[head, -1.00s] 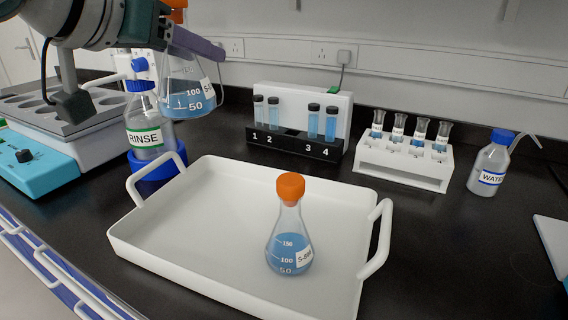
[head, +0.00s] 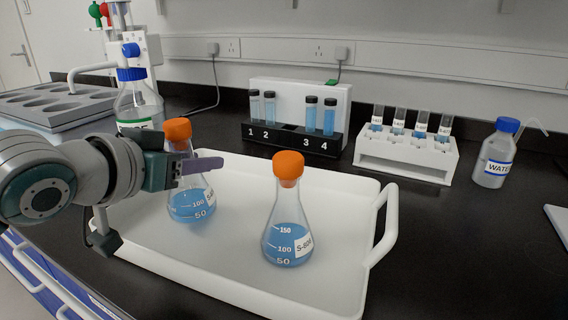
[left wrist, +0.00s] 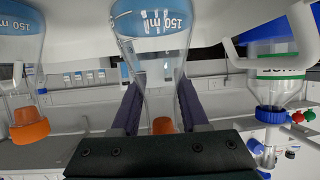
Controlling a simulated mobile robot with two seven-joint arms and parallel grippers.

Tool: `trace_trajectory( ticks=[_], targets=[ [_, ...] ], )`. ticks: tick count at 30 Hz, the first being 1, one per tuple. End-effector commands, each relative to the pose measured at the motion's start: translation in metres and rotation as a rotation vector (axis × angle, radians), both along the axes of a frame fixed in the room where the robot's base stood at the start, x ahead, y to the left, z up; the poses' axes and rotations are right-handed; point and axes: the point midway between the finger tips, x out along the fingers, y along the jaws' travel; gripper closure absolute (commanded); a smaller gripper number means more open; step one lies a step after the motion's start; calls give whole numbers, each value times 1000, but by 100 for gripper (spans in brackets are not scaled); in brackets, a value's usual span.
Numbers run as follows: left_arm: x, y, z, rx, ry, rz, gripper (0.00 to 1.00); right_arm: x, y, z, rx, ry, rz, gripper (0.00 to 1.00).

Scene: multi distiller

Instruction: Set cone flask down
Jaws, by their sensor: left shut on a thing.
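My left gripper (head: 192,167) is shut on the neck of a cone flask (head: 190,205) with an orange cap and blue liquid. The held flask is upright over the left part of the white tray (head: 150,258); I cannot tell whether its base touches the tray floor. In the left wrist view the held flask (left wrist: 152,50) stands between the purple fingers. A second cone flask (head: 288,240), also orange-capped with blue liquid, stands in the tray to the right. It also shows in the left wrist view (left wrist: 22,90). My right gripper is not in view.
Behind the tray stand a black rack (head: 290,138) with capped vials and a white rack (head: 405,155) with tubes. A water bottle (head: 494,155) is at the right. A rinse bottle (head: 138,100) and a grey block with round wells (head: 50,105) are at the back left.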

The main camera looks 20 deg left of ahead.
Motion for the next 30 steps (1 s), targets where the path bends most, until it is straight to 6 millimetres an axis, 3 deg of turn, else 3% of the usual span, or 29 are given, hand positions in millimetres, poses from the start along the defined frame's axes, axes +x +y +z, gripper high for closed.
trace_trajectory(
  ticks=[3, 15, 16, 23, 30],
  targets=[
    [0, 0, -18, 1, 1, 1, 100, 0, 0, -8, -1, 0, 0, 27],
    [0, 0, -22, 1, -1, 0, 100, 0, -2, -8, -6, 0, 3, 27],
    [0, 0, -22, 1, 0, 0, 54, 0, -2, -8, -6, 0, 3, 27],
    [0, 0, -22, 1, 0, 0, 28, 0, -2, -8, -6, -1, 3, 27],
    [0, 0, -21, 1, 0, 0, 26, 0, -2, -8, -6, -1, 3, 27]
  ],
)
